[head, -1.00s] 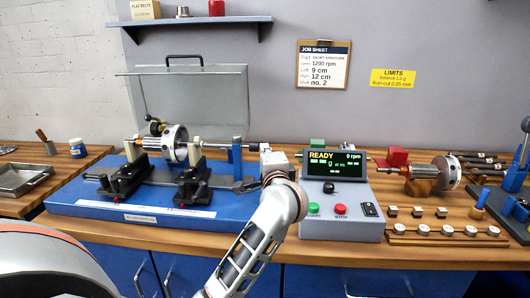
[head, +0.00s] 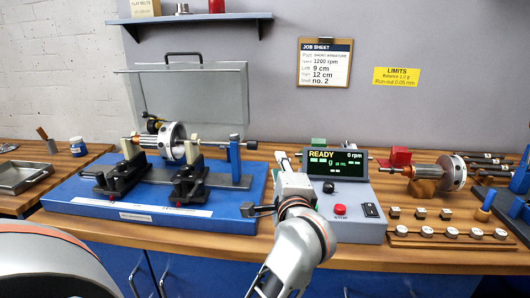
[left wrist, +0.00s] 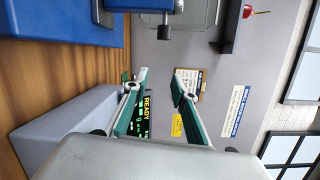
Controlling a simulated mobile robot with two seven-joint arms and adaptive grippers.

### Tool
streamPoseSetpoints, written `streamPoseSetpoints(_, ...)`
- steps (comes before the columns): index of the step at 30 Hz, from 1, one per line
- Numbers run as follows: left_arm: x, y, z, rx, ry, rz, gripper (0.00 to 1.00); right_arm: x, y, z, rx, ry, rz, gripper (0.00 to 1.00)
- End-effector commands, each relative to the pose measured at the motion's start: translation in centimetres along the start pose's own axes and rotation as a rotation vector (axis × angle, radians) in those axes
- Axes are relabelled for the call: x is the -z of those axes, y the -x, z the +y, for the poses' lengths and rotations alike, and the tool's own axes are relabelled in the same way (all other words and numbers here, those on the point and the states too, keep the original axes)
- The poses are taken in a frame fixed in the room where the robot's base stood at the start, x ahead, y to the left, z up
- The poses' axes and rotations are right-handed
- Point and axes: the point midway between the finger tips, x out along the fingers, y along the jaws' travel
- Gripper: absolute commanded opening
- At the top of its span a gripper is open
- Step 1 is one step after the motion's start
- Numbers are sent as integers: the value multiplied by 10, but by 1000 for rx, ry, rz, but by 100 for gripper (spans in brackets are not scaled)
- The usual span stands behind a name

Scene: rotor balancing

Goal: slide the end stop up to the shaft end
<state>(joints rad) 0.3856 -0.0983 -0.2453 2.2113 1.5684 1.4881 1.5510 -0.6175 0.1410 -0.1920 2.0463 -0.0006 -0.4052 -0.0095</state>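The balancing stand (head: 150,213) has a blue base on the bench. A rotor (head: 172,142) lies on its two black supports, with its shaft running to the right. The end stop (head: 235,163) looks to be the upright blue post at the stand's right end. A dark tip (head: 252,145) sticks out right of the post; I cannot tell whether it is the shaft or part of the stop. The post also shows at the top of the left wrist view (left wrist: 140,4). My left gripper (head: 284,160) is right of the stand, open and empty. My right gripper is out of view.
The control box (head: 357,228) with its READY display stands close to the right of my left gripper. A second rotor (head: 450,173) and a rack of weights (head: 450,241) lie further right. A clear raised cover (head: 200,95) stands behind the stand.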

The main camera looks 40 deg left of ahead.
Motion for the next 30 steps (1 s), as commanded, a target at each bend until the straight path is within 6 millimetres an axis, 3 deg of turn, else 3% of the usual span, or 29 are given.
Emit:
streamPoseSetpoints(6, -29, -19, 5, 8, -444, 65, 26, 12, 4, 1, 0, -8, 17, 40)
streamPoseSetpoints(18, -75, -34, -2, 146, -1231, 143, 26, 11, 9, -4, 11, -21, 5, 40)
streamPoseSetpoints(24, -82, -34, -6, 191, -1394, 144, 26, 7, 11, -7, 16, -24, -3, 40)
streamPoseSetpoints(30, -79, -50, -7, 196, -1413, 143, 26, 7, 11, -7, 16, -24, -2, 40)
